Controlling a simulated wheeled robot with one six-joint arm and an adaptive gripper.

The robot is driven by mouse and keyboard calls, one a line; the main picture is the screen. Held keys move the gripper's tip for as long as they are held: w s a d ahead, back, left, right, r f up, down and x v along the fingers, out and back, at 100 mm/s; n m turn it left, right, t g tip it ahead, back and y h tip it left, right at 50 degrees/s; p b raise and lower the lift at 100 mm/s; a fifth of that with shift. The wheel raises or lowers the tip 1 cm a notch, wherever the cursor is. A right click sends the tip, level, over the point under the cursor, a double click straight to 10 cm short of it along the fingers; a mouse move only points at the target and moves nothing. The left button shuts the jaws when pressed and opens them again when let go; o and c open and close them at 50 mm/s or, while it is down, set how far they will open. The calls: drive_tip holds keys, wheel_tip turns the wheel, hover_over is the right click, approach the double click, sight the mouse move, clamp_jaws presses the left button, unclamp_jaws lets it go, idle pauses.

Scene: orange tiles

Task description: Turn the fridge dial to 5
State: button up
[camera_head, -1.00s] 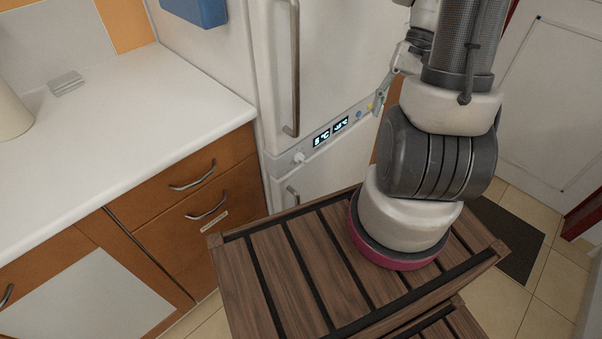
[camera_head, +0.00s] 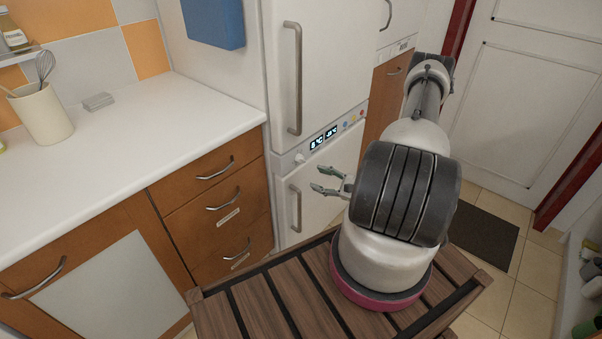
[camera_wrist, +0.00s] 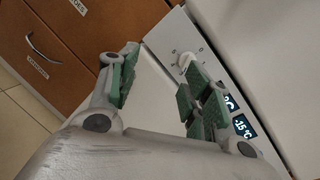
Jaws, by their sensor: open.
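The fridge dial (camera_head: 299,158) is a small white round knob at the left end of the control strip on the white fridge (camera_head: 338,82). In the wrist view the dial (camera_wrist: 186,60) shows beyond the right finger, with small marks around it that are too small to read. My gripper (camera_head: 322,179) is open and empty, in front of the fridge, below and right of the dial in the head view. In the wrist view my gripper (camera_wrist: 158,85) has its green-padded fingers spread apart. No contact with the dial shows.
A lit display (camera_head: 323,137) and coloured buttons sit right of the dial. Fridge handles (camera_head: 296,80) stick out above and below the strip. A white counter (camera_head: 150,125) with drawers stands at left. A door (camera_head: 530,100) is at right.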

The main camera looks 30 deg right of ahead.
sight(301, 159)
drive_tip(key=w+r+t+h, duration=0.1)
drive_tip(key=w, duration=0.8)
drive_tip(key=shift+w+a+r+n+t+h, duration=0.25)
drive_tip(key=shift+a+r+n+t+h, duration=0.05)
drive_tip(key=shift+a+n+t, duration=0.1)
drive_tip(key=c, duration=1)
